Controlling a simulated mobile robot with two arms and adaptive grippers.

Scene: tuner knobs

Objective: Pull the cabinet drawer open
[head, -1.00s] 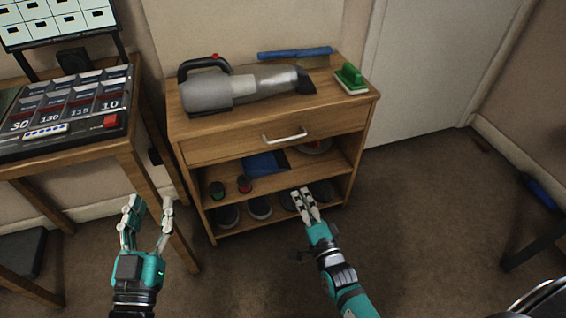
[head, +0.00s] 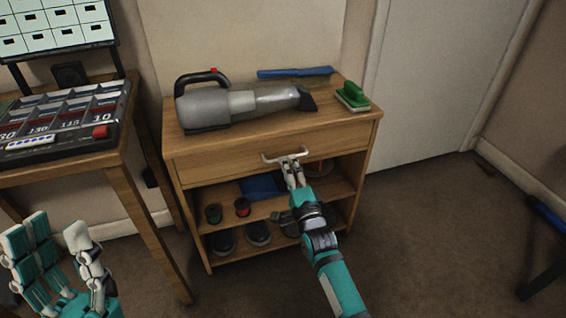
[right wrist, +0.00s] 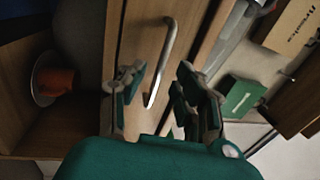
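The wooden cabinet (head: 358,170) stands against the wall, and its drawer (head: 215,161) is closed. The drawer's pale bar handle (head: 268,158) is on the front, partly covered by my right gripper (head: 292,164). In the right wrist view the handle (right wrist: 167,52) shows as a metal bar, its lower end between the spread fingers of my right gripper (right wrist: 160,92). The fingers do not look closed on it; whether one touches it I cannot tell. My left gripper (head: 55,232) is open and empty at the lower left, away from the cabinet.
A handheld vacuum (head: 240,102), a blue brush (head: 295,73) and a green scrubber (head: 352,96) lie on the cabinet top. The open shelves below hold shoes (head: 257,232) and small items. A table (head: 130,190) stands at left. The floor at right is mostly clear.

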